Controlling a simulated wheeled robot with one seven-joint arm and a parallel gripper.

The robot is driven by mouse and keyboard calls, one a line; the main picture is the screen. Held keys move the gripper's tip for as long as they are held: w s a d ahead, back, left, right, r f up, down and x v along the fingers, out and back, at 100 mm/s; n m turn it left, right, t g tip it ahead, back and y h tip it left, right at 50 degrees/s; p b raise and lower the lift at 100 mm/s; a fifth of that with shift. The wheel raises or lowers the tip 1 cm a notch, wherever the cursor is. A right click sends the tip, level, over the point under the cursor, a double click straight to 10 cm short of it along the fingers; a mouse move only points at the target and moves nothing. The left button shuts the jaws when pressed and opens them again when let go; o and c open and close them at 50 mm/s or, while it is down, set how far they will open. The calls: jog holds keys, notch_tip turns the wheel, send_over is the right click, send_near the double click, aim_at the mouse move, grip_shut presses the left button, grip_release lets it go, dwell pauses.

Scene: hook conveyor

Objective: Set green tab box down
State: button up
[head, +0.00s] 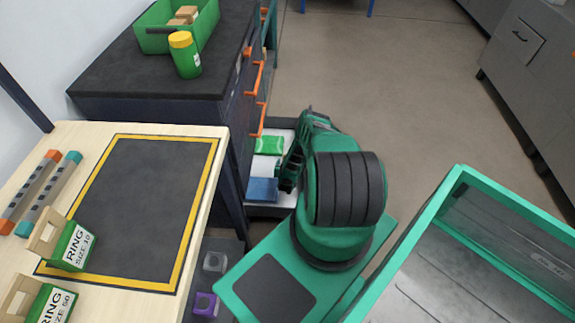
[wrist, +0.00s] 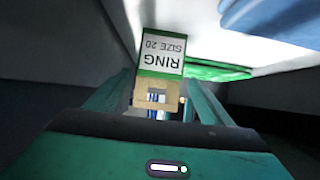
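The green tab box (wrist: 161,52) shows in the wrist view, a green and white box labelled RING SIZE 20, its lettering upside down. I cannot tell whether the box touches a surface.
A flat green item (head: 269,145) and a blue item (head: 262,189) lie in the tray. The wooden table (head: 105,126) holds two similar ring boxes, RING SIZE 10 (head: 76,247) and another (head: 52,303). The cabinet (head: 110,75) with orange handles stands close to my arm.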

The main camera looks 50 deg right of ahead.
jog(key=shift+s+a, duration=0.1)
jog(key=v, duration=1.2)
dwell(0.6)
